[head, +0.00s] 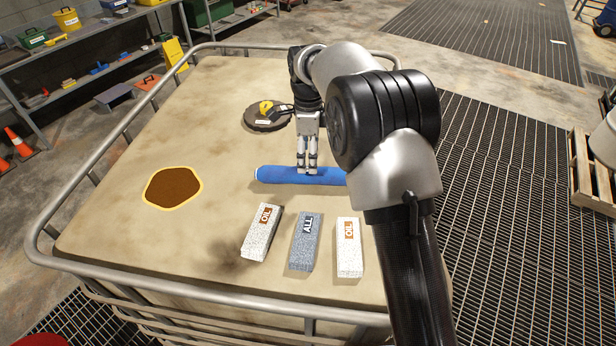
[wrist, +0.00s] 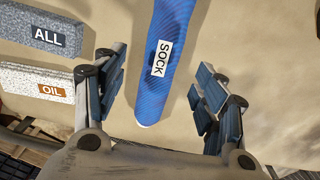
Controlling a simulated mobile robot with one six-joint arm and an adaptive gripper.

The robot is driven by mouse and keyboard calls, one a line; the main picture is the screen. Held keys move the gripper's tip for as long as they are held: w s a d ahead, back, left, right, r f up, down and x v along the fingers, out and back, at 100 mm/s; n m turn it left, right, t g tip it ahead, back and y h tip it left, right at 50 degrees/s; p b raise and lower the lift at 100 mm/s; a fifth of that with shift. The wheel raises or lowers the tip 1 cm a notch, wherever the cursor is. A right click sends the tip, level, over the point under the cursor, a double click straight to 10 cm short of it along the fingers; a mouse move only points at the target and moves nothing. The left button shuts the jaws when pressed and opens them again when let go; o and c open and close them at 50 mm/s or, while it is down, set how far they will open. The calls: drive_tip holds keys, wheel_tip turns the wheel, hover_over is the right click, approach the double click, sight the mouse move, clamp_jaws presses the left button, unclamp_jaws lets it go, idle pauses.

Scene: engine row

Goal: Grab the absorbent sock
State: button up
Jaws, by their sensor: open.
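The absorbent sock (head: 275,174) is a long blue roll lying across the tan top of the tank, partly hidden behind my arm at its right end. In the wrist view the sock (wrist: 168,95) carries a white SOCK label, and one rounded end shows. My gripper (head: 307,170) points down at the sock in the head view. In the wrist view my gripper (wrist: 160,88) is open, with one finger on each side of the sock near that end. I see a gap on both sides, and nothing is held.
Two white OIL blocks (head: 262,232) (head: 349,247) and a grey ALL block (head: 305,242) lie in front of the sock. A brown patch with a yellow edge (head: 173,187) is at left. A dark round lid (head: 262,122) lies behind. A metal rail (head: 110,165) rings the top.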

sight(308, 176)
wheel_tip(308, 176, down, 8)
drive_tip(key=shift+w+r, duration=0.1)
drive_tip(key=shift+r, duration=0.1)
drive_tip(key=c, duration=1.2)
